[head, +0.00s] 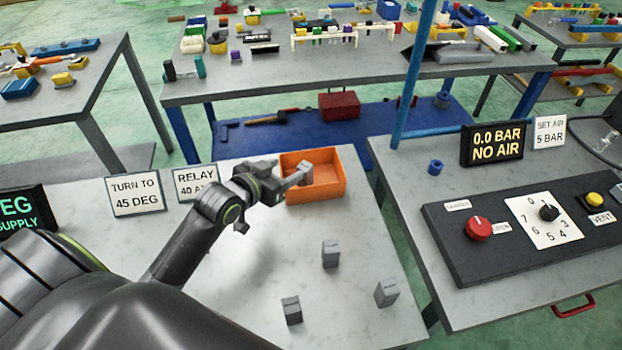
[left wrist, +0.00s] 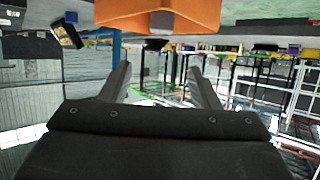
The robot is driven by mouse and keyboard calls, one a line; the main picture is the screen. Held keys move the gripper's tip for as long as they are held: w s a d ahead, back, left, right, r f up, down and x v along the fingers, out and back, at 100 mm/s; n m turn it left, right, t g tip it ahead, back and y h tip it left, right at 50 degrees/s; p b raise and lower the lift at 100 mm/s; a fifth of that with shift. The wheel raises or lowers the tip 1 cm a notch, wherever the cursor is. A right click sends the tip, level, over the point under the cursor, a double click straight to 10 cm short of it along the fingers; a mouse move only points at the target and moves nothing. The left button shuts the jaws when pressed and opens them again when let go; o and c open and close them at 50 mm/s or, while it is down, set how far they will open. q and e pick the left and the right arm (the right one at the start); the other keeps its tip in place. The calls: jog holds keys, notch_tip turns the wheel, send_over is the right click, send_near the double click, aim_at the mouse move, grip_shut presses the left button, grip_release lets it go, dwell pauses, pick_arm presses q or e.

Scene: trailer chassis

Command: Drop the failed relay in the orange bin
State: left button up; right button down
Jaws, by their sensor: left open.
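The orange bin (head: 330,188) stands at the back edge of the near table; part of it shows at the top of the left wrist view (left wrist: 120,12). My left gripper (head: 298,179) reaches over the bin's left side. Its two fingers (left wrist: 160,64) are apart with nothing between them. A small grey block (left wrist: 162,20), which looks like a relay, shows against the orange just beyond the fingertips. A grey shape at the fingertips (head: 305,166) in the head view may be this block. I cannot tell whether it rests in the bin. My right gripper is not in view.
Three grey blocks stand on the near table: one mid-table (head: 330,254), one in front (head: 291,310), one at the right (head: 386,293). Signs (head: 134,193) line the left back. A black control panel (head: 530,232) lies on the right table. A blue post (head: 413,75) rises behind.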

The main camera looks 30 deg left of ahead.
pick_arm(q)
jog(key=v, duration=0.6)
jog(key=shift+f, duration=0.1)
dwell(0.3)
